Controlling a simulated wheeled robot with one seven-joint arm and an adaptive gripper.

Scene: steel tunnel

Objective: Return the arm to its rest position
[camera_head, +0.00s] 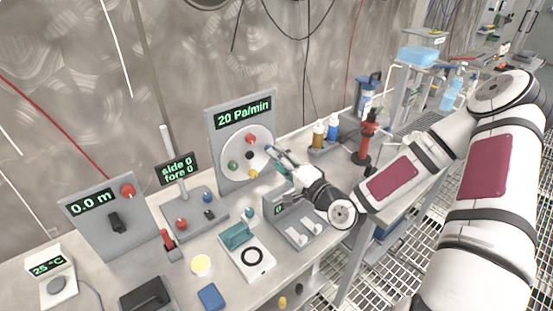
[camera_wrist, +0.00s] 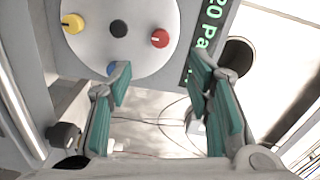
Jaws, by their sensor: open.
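My arm reaches in from the right in the head view, its white links with dark red panels crossing over the bench. My gripper (camera_head: 283,163) is at the dial panel (camera_head: 213,139) that reads "20 Pa/min". In the wrist view my gripper (camera_wrist: 160,90) is open, its two teal-padded fingers apart with nothing held between them. A round white dial (camera_wrist: 88,50) with yellow, red and blue knobs is just beyond the fingertips. The blue knob (camera_wrist: 112,69) is close to the left fingertip; I cannot tell whether they touch.
Left along the bench (camera_head: 100,277) stand a "0.0 m" panel (camera_head: 98,238), a "side 0 fore 0" display (camera_head: 177,168) and a "25 °C" box (camera_head: 52,283). Grated floor (camera_head: 385,270) lies in front.

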